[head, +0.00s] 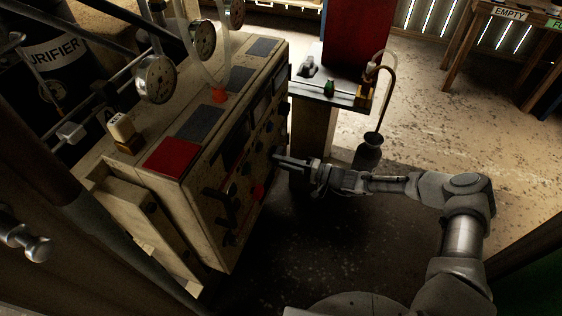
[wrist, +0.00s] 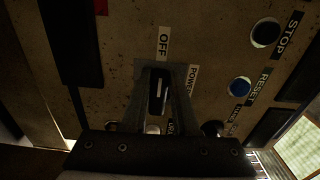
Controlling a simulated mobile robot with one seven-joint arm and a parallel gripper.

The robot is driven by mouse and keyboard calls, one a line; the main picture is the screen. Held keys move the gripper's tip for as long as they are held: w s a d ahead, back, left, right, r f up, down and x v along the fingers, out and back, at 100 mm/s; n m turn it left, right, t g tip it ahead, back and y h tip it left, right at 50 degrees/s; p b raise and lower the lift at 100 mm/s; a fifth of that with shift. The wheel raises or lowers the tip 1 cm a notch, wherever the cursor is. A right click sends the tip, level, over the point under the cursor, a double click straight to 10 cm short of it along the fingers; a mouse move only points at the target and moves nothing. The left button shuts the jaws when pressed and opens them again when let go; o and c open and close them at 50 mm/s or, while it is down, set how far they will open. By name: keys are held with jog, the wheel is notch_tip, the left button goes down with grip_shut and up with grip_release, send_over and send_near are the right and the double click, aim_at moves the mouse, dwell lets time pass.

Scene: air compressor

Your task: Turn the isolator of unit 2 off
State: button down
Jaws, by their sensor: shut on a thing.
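In the wrist view, my gripper (wrist: 160,88) is shut on a dark switch handle (wrist: 158,96) on the panel. A short white line on the handle runs up the picture, toward the OFF label (wrist: 163,43). A POWER label (wrist: 194,80) sits to its right. A small label below, partly behind the fingers, is too blurred to read, so the unit cannot be told. In the head view, my gripper (head: 280,161) reaches from the right to the front panel of the cream cabinet (head: 205,195); the handle itself is too small to make out there.
A blue RESET button (wrist: 239,87) and a dark STOP button (wrist: 266,32) sit right of the handle. A red knob (head: 257,192) is lower on the panel. A side shelf (head: 335,96) with small parts stands behind my arm.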

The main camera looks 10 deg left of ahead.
jog(key=c, duration=0.7)
grip_release()
jog(key=d+p, duration=0.1)
jog(key=d, duration=0.4)
jog(key=s+d+p, duration=0.1)
jog(key=d, duration=0.5)
jog(key=s+d+p, duration=0.1)
jog(key=d, duration=0.5)
jog(key=shift+s+d, duration=0.2)
